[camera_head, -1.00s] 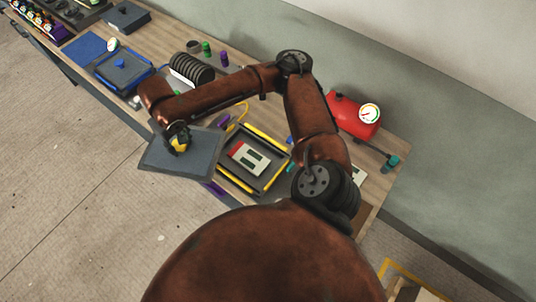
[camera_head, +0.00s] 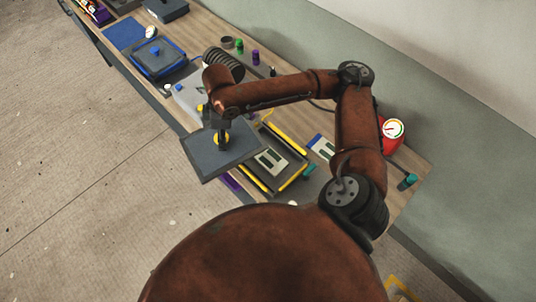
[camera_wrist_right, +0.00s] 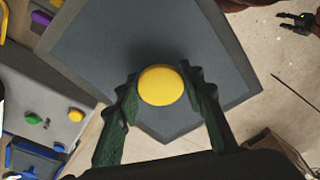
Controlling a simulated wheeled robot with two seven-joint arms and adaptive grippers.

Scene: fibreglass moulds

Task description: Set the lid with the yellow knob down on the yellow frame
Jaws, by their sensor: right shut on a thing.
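The lid is a dark grey square plate (camera_head: 205,157) with a round yellow knob (camera_wrist_right: 161,85). My right gripper (camera_head: 221,136) is shut on the knob, one finger on each side in the right wrist view. The lid hangs tilted in the head view and covers the left part of the yellow frame (camera_head: 287,138). The frame lies on the bench, a dark tray with yellow bars along its edges. A pale card (camera_head: 270,160) shows inside it. A black gripper, apparently my left one (camera_wrist_right: 296,20), shows empty with its fingers apart at the wrist view's top right.
A blue and white card (camera_head: 322,147) lies right of the frame. A red tank with a gauge (camera_head: 393,130) stands near the wall.

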